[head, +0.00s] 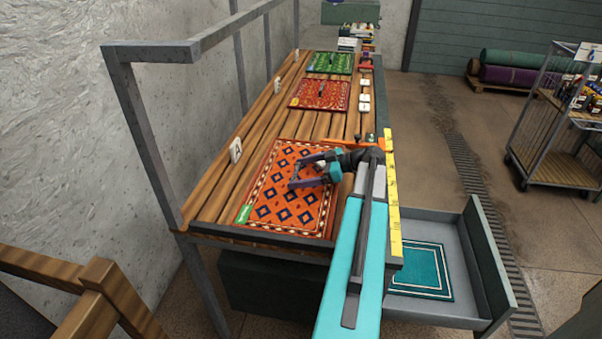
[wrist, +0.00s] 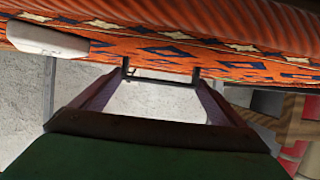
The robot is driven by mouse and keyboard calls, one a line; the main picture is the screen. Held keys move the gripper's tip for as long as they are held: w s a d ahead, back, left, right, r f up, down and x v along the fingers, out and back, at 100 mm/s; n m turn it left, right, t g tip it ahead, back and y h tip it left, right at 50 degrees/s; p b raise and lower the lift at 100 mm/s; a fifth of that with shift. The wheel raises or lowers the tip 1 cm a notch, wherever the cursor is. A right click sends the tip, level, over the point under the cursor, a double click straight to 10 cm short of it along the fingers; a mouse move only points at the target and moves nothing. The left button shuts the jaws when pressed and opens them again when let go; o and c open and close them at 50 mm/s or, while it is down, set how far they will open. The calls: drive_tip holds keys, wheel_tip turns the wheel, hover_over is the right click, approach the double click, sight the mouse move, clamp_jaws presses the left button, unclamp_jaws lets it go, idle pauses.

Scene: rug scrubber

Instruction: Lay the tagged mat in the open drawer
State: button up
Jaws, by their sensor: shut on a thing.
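The orange mat (head: 285,212) with dark blue diamonds lies at the near end of the slatted bench. A green tag (head: 243,214) sits at its near left corner. My gripper (head: 296,172) is over the mat, its fingers pointing left, and is shut on it; the exact grip is hard to make out. The mat (wrist: 160,45) fills the top of the wrist view, with my fingertips (wrist: 160,71) against it. The open drawer (head: 458,262) juts out at the lower right, below the bench top. A teal mat (head: 424,272) with white border lines lies in it.
A red mat (head: 320,95) and a green mat (head: 330,63) lie farther along the bench (head: 222,182). Small white cards stand along its edges. A metal frame (head: 150,130) rises at the left. A wire cart (head: 560,130) stands at the right.

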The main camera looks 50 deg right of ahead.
drive_tip(key=shift+f, duration=0.1)
idle(0.4)
drive_tip(key=o, duration=1.1)
drive_tip(key=shift+p, duration=0.55)
drive_tip(key=shift+s+d, duration=0.15)
drive_tip(key=b+v, duration=0.4)
drive_tip(key=v, duration=0.9)
drive_tip(key=shift+s+d, duration=0.1)
drive_tip(key=shift+s, duration=0.15)
